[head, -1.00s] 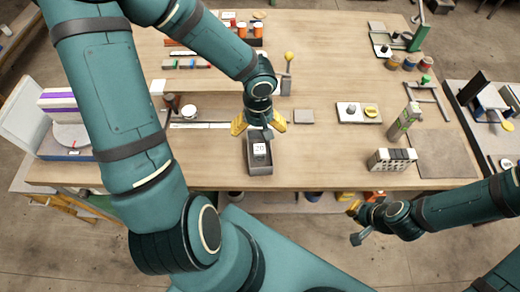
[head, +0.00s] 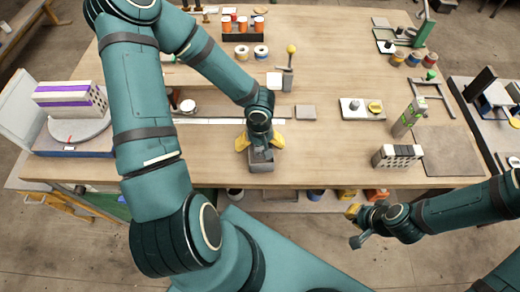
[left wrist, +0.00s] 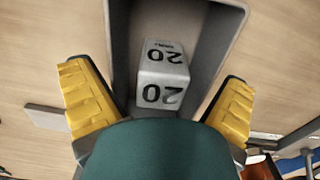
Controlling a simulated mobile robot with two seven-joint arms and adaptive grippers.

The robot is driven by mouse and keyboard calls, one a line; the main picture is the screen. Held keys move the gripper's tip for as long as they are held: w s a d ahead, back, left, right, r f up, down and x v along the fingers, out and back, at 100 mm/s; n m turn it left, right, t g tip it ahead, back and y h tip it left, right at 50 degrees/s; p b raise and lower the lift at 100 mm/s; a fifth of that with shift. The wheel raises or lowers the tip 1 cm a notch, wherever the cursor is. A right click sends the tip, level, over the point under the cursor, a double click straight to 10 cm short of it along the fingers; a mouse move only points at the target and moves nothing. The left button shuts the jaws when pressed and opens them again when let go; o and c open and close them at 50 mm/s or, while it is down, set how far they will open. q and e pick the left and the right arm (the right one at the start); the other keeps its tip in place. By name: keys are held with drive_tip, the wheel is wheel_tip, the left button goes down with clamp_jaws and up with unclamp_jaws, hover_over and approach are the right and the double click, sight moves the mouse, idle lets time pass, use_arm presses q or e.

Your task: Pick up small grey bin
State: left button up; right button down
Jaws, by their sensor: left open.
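The small grey bin (head: 262,167) stands near the front edge of the wooden table, partly hidden under my left gripper (head: 260,147). In the left wrist view the bin (left wrist: 236,45) is an open, narrow box. It holds a grey block marked 20 (left wrist: 163,80). My left gripper is open, with its yellow fingers (left wrist: 157,85) spread on either side of the bin. I cannot tell whether they touch it. My right gripper (head: 356,225) is empty in front of the table, its fingers apart.
A grey square plate (head: 305,112) and a tray with small items (head: 366,109) lie to the right. A perforated brick (head: 397,156) and a green-labelled bottle (head: 409,118) stand further right. Table stretches beside the bin are clear.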

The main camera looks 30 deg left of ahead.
use_arm(q)
drive_tip(key=shift+f, duration=0.2)
drive_tip(key=c, duration=1)
